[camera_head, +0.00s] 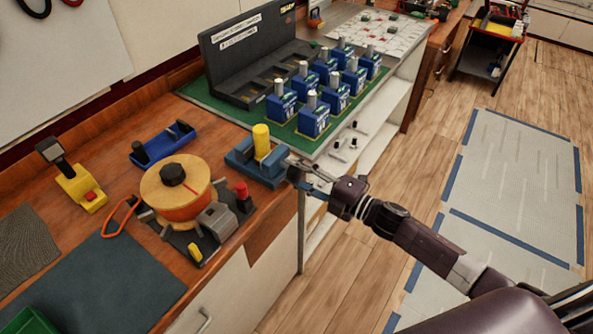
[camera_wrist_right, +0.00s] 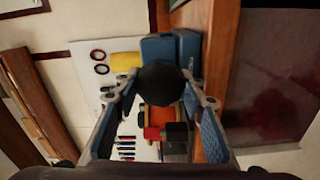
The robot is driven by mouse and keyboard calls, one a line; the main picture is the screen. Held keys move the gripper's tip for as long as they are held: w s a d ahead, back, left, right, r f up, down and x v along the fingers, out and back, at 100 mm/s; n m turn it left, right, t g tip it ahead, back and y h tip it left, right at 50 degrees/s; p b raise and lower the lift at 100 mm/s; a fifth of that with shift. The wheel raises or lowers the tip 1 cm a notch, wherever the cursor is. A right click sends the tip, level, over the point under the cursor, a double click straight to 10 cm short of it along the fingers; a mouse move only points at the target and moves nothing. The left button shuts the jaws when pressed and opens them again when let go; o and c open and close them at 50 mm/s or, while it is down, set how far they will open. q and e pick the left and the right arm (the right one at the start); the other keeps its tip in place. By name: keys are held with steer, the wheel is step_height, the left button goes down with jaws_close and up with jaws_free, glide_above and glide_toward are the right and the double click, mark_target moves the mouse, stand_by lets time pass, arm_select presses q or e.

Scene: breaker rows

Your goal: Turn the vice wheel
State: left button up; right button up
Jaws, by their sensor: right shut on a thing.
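The blue vice (camera_head: 243,157) stands at the front edge of the wooden bench, with a yellow cylinder (camera_head: 262,140) upright in it. My right gripper (camera_head: 299,171) is at the vice's near right side, reaching in from the right. In the right wrist view the dark round vice wheel (camera_wrist_right: 160,83) sits between the two fingers of the right gripper (camera_wrist_right: 160,78), which is shut on it. Blue parts of the vice (camera_wrist_right: 187,48) show behind the wheel. My left gripper is not in view.
A round wooden-topped device (camera_head: 163,190) with a red knob beside it stands left of the vice. A green board (camera_head: 217,113) with several blue breakers lies behind.

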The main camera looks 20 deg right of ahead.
stand_by(0.4)
steer(key=o, duration=1.2)
steer(key=shift+s+d, duration=0.1)
steer(key=v, duration=1.1)
steer(key=shift+s+d, duration=0.3)
